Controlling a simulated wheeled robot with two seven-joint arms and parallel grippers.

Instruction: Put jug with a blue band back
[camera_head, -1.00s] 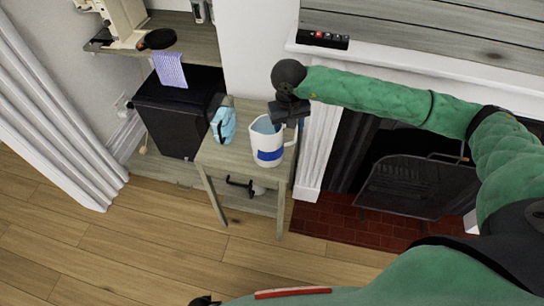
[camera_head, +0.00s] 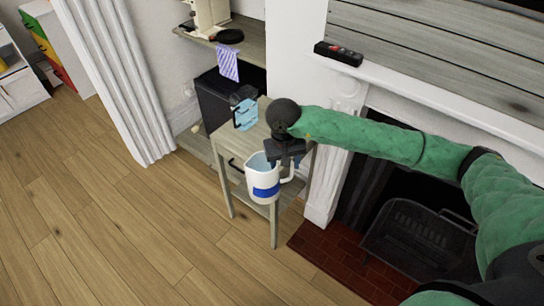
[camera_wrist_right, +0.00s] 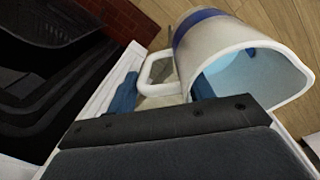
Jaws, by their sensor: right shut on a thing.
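The white jug with a blue band (camera_head: 263,186) is upright at the front corner of the small wooden table (camera_head: 231,142) in the head view. It covers that corner, and I cannot tell whether its base touches anything. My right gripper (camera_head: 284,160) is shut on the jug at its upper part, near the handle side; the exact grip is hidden. In the right wrist view the jug (camera_wrist_right: 195,45) shows its handle at left and its open, pale-blue inside at right. My left gripper is not in view.
A light-blue object (camera_head: 246,114) stands at the back of the table. A black cabinet (camera_head: 224,92) is behind it, under a wooden shelf (camera_head: 247,47). The fireplace (camera_head: 420,225) is on the right. Wooden floor (camera_head: 130,220) is clear on the left.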

